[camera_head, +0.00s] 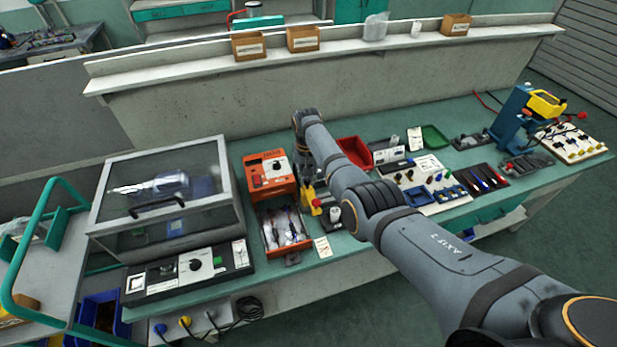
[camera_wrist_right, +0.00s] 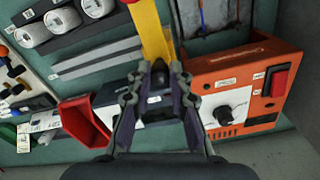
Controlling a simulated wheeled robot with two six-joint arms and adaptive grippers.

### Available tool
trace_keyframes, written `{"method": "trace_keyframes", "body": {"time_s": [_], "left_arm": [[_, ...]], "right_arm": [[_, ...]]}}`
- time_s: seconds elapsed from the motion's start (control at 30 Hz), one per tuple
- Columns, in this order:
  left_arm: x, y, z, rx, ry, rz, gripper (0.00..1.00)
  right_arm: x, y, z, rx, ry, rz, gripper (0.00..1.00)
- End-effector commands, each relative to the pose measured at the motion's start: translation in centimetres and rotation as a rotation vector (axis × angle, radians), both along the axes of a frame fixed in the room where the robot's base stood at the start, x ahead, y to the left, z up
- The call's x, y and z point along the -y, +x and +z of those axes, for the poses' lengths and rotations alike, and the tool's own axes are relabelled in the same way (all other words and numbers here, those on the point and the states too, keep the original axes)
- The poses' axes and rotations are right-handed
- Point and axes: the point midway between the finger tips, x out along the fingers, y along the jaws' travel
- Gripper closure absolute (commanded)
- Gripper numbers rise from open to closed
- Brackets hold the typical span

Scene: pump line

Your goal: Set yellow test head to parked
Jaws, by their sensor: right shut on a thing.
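The yellow test head (camera_head: 312,201) stands beside the orange unit on the bench, with a small red part near it. In the right wrist view it is a yellow bar (camera_wrist_right: 150,28) running up from between my fingertips. My right gripper (camera_head: 309,180) reaches down to it from above. In the wrist view the right gripper (camera_wrist_right: 157,82) is shut on its near dark end, and the fingers cover part of it. My left gripper is not in view.
The orange unit (camera_head: 269,174) with a knob and red switch stands close by; an open orange tray (camera_head: 268,246) is in front. A red bin (camera_head: 356,152) lies behind my arm. A clear-lidded case (camera_head: 165,195) is left. A blue stand (camera_head: 511,118) with a yellow top is far right.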

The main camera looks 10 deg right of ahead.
Motion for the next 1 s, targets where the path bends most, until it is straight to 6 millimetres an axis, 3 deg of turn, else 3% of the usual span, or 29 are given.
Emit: {"method": "trace_keyframes", "body": {"time_s": [0.1, 0.13, 0.3, 0.67, 1.0], "left_arm": [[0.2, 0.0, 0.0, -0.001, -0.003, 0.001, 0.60], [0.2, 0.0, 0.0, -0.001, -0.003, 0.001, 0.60], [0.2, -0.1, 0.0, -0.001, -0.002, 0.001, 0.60], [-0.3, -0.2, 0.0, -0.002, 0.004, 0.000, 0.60], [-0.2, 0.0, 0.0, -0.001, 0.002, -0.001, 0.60]], "right_arm": [[-0.4, 0.0, 0.0, 0.001, 0.007, 0.003, 1.00], [-0.4, 0.0, 0.0, 0.001, 0.007, 0.004, 0.77], [-0.3, 0.0, 0.0, 0.000, 0.005, 0.003, 0.58], [-0.2, 0.1, 0.9, 0.002, 0.004, 0.002, 0.58], [-0.4, 0.1, 8.7, 0.004, 0.004, 0.004, 0.58]]}}
